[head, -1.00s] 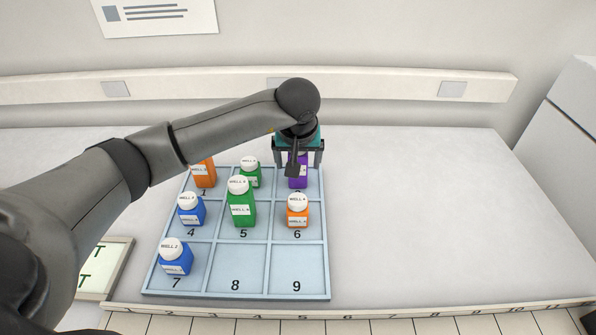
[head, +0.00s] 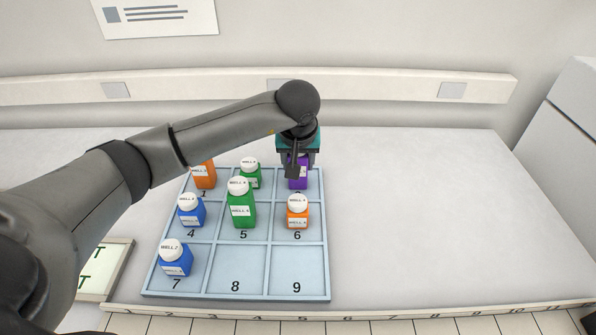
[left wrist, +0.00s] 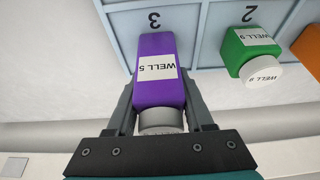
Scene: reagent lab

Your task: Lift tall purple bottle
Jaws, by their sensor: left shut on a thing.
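The tall purple bottle (head: 298,172) stands upright in compartment 3 of the blue tray (head: 235,288), at the tray's far right corner. Its upper part is hidden behind my left arm in the head view. In the left wrist view the purple bottle (left wrist: 158,85) shows a "WELL 5" label and a pale cap between the fingers. My left gripper (head: 298,160) comes down over the bottle from above. It is shut on the bottle, with one finger on each side (left wrist: 160,100). My right gripper is not in view.
A green bottle (head: 250,175) stands in compartment 2 and an orange one (head: 204,175) in compartment 1. Below are a blue bottle (head: 191,212), a tall green bottle (head: 241,208) and a short orange bottle (head: 298,214). Another blue bottle (head: 176,260) stands in 7. Compartments 8 and 9 are empty.

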